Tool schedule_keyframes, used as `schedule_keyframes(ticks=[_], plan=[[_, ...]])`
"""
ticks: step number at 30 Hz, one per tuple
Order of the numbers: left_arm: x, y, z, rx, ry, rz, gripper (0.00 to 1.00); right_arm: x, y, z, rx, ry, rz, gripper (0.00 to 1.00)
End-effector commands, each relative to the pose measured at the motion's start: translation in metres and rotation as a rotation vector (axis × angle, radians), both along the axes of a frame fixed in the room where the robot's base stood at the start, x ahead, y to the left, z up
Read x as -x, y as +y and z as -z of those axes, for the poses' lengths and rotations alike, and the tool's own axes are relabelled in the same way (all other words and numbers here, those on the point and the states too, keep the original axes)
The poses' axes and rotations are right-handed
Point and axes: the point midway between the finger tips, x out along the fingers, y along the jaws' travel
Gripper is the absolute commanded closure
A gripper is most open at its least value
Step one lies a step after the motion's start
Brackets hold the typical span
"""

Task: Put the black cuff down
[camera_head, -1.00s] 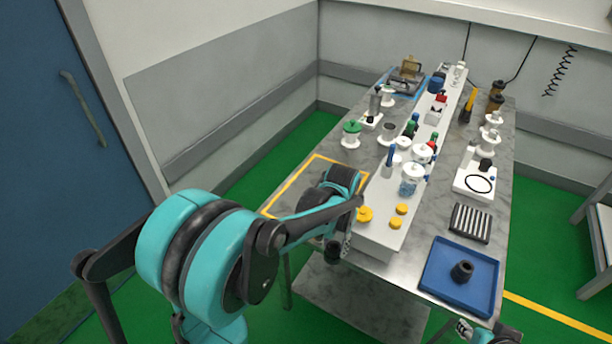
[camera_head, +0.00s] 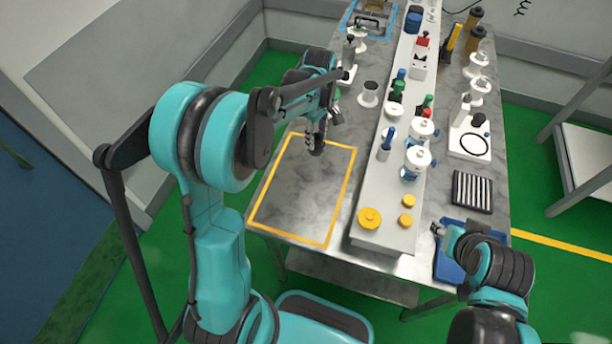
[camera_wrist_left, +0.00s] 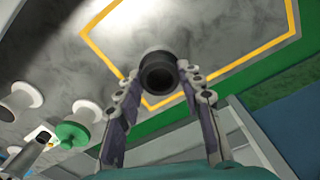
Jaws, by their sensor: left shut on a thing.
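The black cuff (camera_head: 317,147) is in my left gripper (camera_head: 315,130), at the upper part of the yellow-outlined area (camera_head: 345,190) on the grey table. In the left wrist view, the cuff (camera_wrist_left: 158,75) sits between the two fingertips with its round opening towards the camera. The left gripper (camera_wrist_left: 160,82) is shut on it. I cannot tell whether the cuff touches the table. The outlined area is otherwise bare. My right gripper (camera_head: 440,230) is at the edge of the blue tray (camera_head: 447,268); its fingers are too small to read.
A green-topped spool (camera_wrist_left: 75,133) stands close to the left gripper. A pale raised rail (camera_head: 383,195) with yellow knobs and valves runs along the outlined area's right side. A striped black block (camera_head: 472,191) lies above the blue tray.

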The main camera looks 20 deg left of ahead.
Motion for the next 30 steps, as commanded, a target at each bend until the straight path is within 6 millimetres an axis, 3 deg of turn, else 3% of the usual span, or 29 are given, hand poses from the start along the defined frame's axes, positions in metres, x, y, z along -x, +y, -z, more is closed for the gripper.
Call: schedule_keyframes(ticks=[4,10,21,25,30], plan=[[-0.015,0.005,-0.013,-0.001,0.001,-0.249,0.92,0.000,0.000,-0.010,0.000,0.000,0.000,0.60],[-0.013,0.007,-0.011,-0.001,0.001,-0.377,0.92,0.000,0.000,-0.010,0.000,0.000,0.000,0.60],[0.069,0.005,0.040,-0.001,0.001,-0.380,0.92,0.000,0.000,0.011,0.000,0.000,0.000,0.60],[0.088,0.004,0.050,-0.001,0.001,-0.380,0.92,0.000,0.000,0.015,0.000,0.000,0.000,0.60],[0.096,0.004,0.057,-0.001,0.001,-0.379,0.92,0.000,0.000,0.017,0.000,0.000,0.000,0.60]])
